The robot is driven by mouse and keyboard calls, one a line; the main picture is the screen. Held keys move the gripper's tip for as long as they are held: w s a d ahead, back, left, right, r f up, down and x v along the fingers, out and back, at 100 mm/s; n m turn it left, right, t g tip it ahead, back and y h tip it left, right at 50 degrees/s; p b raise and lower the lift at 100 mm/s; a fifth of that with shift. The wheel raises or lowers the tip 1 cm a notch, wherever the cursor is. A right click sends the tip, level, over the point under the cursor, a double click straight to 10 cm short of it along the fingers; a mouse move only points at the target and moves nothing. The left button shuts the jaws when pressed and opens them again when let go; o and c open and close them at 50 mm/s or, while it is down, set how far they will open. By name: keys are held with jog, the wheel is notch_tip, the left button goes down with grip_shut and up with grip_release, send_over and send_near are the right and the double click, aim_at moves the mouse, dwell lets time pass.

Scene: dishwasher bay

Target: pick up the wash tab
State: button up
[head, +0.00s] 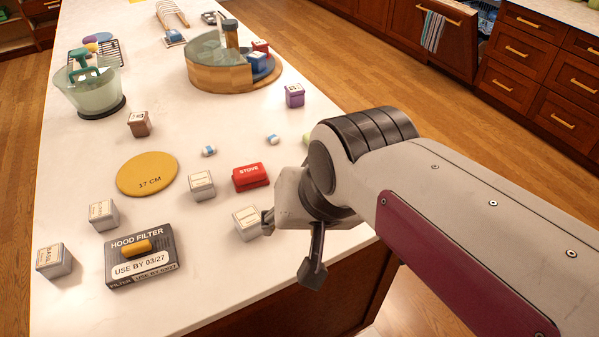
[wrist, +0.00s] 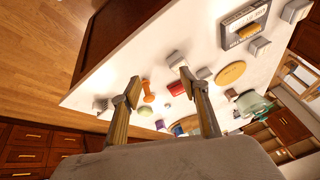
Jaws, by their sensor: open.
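Two small blue-and-white pieces that look like wash tabs lie on the white counter in the head view. One wash tab (head: 209,151) is right of the yellow disc, and the other wash tab (head: 272,139) is farther right, near my arm. I cannot make them out clearly in the wrist view. My gripper (head: 290,247) is open and empty above the counter's near right edge, apart from both tabs and nearer the camera. Its spread fingers also show in the wrist view (wrist: 160,83).
A red box (head: 250,177) and white boxes (head: 201,187) stand between my gripper and the tabs. A yellow disc (head: 147,174) and hood filter box (head: 142,258) lie left. An orange object (wrist: 148,92) shows between my fingers.

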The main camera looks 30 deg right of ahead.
jog(key=w+d+f+m, duration=0.1)
jog(key=w+d+m, duration=0.2)
jog(key=w+m, duration=0.3)
jog(key=w+d+f+m, duration=0.2)
jog(key=w+d+m, duration=0.2)
jog(key=w+m, duration=0.2)
jog(key=w+d+f+m, duration=0.2)
jog(key=w+m, duration=0.4)
jog(key=m, duration=0.4)
jog(key=shift+d+f+g, duration=0.1)
jog(key=shift+d+g, duration=0.3)
jog(key=shift+d, duration=0.25)
jog(key=w+d+f+m, duration=0.4)
jog(key=d+m, duration=0.1)
jog(key=m, duration=0.3)
jog(key=shift+w+d+f, duration=0.4)
jog(key=shift+x, duration=1.35)
jog(key=shift+a+f, duration=0.1)
